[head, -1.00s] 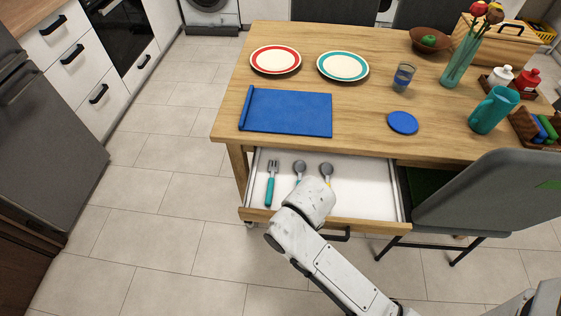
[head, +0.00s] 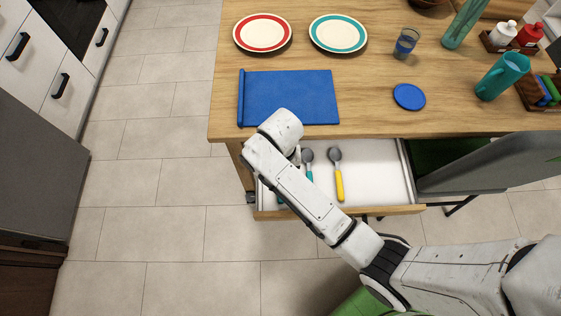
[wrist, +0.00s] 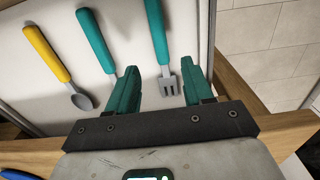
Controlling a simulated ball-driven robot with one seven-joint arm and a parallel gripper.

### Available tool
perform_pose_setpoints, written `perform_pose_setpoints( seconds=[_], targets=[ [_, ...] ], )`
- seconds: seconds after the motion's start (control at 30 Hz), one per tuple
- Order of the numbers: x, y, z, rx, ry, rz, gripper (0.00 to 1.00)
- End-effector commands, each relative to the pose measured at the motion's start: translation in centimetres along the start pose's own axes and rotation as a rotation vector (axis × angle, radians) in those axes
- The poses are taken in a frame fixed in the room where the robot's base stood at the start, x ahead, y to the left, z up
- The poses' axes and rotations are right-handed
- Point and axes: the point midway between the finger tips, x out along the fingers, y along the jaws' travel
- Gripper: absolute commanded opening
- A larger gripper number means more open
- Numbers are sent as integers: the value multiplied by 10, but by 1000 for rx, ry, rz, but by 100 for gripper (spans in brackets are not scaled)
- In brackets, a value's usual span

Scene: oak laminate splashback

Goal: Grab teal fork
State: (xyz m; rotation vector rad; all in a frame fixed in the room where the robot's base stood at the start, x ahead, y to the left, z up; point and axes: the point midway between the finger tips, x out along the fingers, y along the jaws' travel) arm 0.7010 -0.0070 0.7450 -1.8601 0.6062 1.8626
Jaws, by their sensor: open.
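The teal fork (wrist: 158,32) lies in the open drawer (head: 375,170). In the wrist view its grey tines show between the two teal fingers of my gripper (wrist: 161,72), nearer the right finger. My gripper is open and holds nothing; I cannot tell how far above the fork it is. In the head view my arm covers most of the fork, with only a bit of its teal handle (head: 281,202) showing, and it hides my gripper.
A teal-handled spoon (wrist: 95,38) lies beside the fork, close to the left finger. A yellow-handled spoon (wrist: 47,55) lies beyond it. The table (head: 380,120) edge overhangs the drawer, with a blue mat (head: 295,95) on top. A grey chair (head: 490,165) stands at right.

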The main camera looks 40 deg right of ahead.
Motion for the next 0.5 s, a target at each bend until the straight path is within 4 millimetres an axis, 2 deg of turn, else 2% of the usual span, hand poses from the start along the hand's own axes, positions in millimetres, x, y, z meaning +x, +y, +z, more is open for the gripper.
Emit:
perform_pose_setpoints(
  seconds=[0.17, 0.5],
  targets=[
    [11, 0, 0, -1, -1, 1, 51],
    [54, -2, -1, 1, 0, 0, 51]
  ],
)
